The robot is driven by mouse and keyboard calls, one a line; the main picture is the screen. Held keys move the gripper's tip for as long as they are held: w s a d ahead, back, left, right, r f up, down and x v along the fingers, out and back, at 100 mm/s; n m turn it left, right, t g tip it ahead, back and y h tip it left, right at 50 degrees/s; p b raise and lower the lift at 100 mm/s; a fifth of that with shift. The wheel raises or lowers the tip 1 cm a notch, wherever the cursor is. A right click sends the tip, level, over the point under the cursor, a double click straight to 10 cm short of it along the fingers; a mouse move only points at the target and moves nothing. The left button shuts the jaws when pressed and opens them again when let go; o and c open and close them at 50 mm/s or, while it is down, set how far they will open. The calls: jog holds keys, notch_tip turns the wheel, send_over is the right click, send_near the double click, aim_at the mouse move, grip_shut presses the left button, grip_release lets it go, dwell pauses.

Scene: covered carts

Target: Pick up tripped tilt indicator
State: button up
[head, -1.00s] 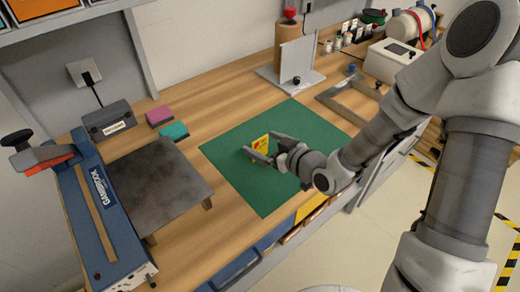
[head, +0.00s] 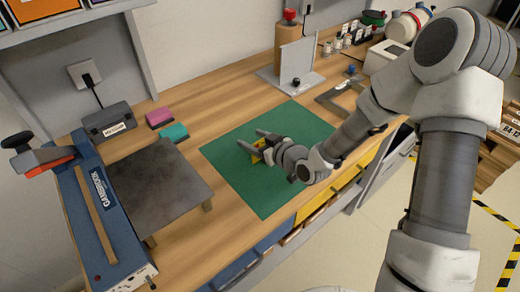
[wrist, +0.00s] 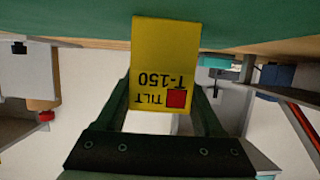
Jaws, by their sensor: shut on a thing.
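The tilt indicator (wrist: 165,60) is a yellow tag printed "TILT T-150" with a red square, and its text is upside down in the wrist view. In the head view the tilt indicator (head: 257,157) is a small patch of yellow, mostly hidden by my gripper (head: 254,141). My gripper is shut on the tag, which sits between its two fingers in the wrist view. It is over the green mat (head: 235,170). I cannot tell whether the tag still touches the mat.
A dark metal plate (head: 155,185) and a blue sealer-like device (head: 105,225) stand at left. Pink (head: 159,117) and teal (head: 174,133) blocks lie behind the plate. A grey upright panel (head: 295,65) stands behind the mat. A grey frame (head: 335,98) lies right of it.

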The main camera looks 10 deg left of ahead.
jog(key=c, duration=0.6)
jog(key=shift+r, duration=0.8)
jog(key=s+d+r+p, duration=0.3)
jog(key=d+r, duration=0.6)
jog(key=d, duration=0.2)
jog(key=w+d+r+m+t+h, duration=0.1)
jog(key=d+m+h, duration=0.1)
jog(key=d, duration=0.2)
jog(key=w+d+r+m+t+h, duration=0.1)
jog(key=d+m+h, duration=0.1)
jog(key=d, duration=0.3)
jog(key=w+d+r+m+t+h, duration=0.1)
jog(key=d+m+t+h, duration=0.1)
jog(key=d, duration=0.2)
jog(key=shift+w+d+r, duration=0.15)
jog(key=shift+w+d, duration=0.05)
jog(key=shift+d, duration=0.2)
